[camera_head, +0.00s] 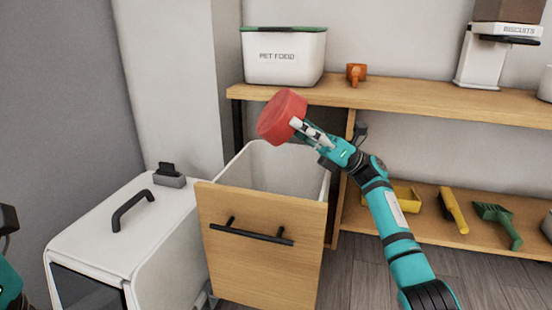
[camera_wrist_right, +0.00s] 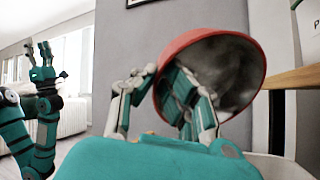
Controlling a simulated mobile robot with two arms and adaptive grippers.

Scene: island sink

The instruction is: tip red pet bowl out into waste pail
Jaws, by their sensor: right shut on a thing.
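The red pet bowl (camera_head: 281,117) is held up above the waste pail (camera_head: 275,168), strongly tilted. My right gripper (camera_head: 298,128) is shut on its rim. In the right wrist view the bowl (camera_wrist_right: 252,60) shows a grey inside behind the fingers (camera_wrist_right: 165,95), and no food can be made out in it. The pail is white and stands open behind a wooden drawer front (camera_head: 262,240). Its bottom is hidden. My left gripper (camera_wrist_right: 45,58) is raised, apart from the bowl, with its fingers spread and empty. Only a bit of the left arm shows at the head view's left edge.
A white pet food box (camera_head: 285,57) and an orange mug (camera_head: 356,74) stand on the wooden shelf (camera_head: 420,97) behind the bowl. A white cabinet (camera_head: 150,230) with a black handle is left of the pail. Brushes and a yellow tray (camera_head: 405,198) lie on the lower shelf.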

